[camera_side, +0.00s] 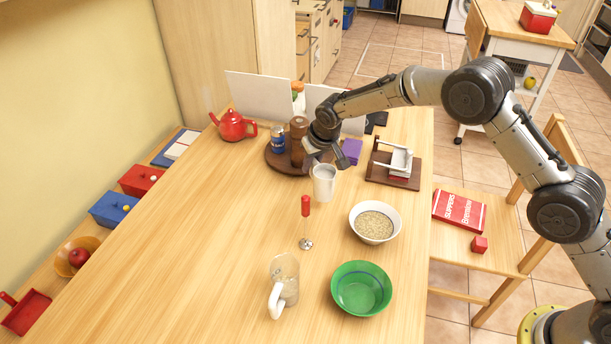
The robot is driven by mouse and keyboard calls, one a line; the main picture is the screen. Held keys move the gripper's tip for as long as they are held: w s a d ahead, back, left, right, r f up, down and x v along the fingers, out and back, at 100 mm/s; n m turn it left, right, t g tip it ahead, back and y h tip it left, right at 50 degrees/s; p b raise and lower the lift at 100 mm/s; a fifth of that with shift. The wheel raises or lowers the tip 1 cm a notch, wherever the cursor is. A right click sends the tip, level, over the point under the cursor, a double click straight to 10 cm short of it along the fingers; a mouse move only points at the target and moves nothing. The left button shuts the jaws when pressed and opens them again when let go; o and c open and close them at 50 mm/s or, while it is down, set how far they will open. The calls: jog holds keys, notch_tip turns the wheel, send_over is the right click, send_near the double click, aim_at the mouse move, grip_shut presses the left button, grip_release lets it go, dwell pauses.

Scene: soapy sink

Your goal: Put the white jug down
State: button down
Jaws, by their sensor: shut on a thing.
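The white jug (323,188) is upright near the far middle of the wooden table. My gripper (328,157) is at the jug's top, its dark fingers around the upper part, and it is shut on the jug. The fingers and wrist hide part of the rim. I cannot tell from this view whether the jug's base touches the table or hangs just above it.
A round dark tray (283,166) with a blue can (278,140) and brown mills stands behind left. A white-and-brown device (397,165) is at right. The left table is clear.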

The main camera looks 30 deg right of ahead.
aim_at(314, 162)
jog(key=shift+w+a+f, duration=0.15)
jog(key=shift+w+f, duration=0.45)
jog(key=shift+f, duration=0.05)
jog(key=shift+w+a+f, duration=0.15)
jog(key=shift+w+f, duration=0.45)
jog(key=shift+f, duration=1.55)
jog(key=shift+f, duration=0.15)
jog(key=c, duration=0.8)
grip_release()
jog(key=v, duration=1.2)
jog(key=shift+s, duration=0.1)
